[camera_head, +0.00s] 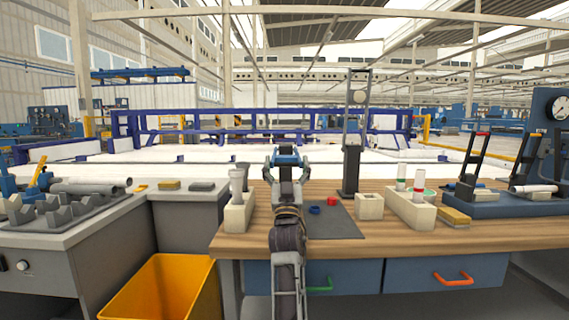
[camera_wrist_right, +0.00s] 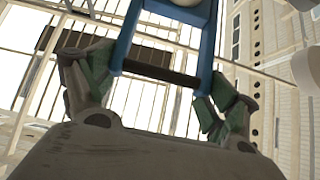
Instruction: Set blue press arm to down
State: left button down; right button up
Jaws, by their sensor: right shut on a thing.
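The blue press arm (camera_head: 287,161) shows only as a small blue piece between the fingers of my right gripper (camera_head: 287,154) in the head view. In the wrist view it is a blue frame (camera_wrist_right: 124,38) with a dark crossbar (camera_wrist_right: 160,72) between its two sides. My right gripper (camera_wrist_right: 158,95) is shut on the press arm at this crossbar, with a green-padded finger at either side. My right arm hides the press's lower part in the head view, so its base does not show. My left gripper is not in view.
The wooden bench (camera_head: 252,241) holds a grey mat (camera_head: 338,226) with blue and red rings, white blocks (camera_head: 369,206) and a tall dark stand (camera_head: 352,165). Dark lever frames (camera_head: 476,160) stand at the right. A yellow bin (camera_head: 165,290) is below at the left.

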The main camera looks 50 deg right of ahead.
jog(key=shift+w+d+f+y, duration=0.2)
jog(key=shift+w+f+y, duration=0.1)
jog(key=shift+f, duration=0.3)
jog(key=o, duration=1.2)
jog(key=shift+f, duration=0.1)
jog(key=shift+s+r, duration=0.15)
jog(key=shift+r, duration=0.15)
jog(key=shift+r, duration=0.15)
jog(key=shift+r, duration=4.85)
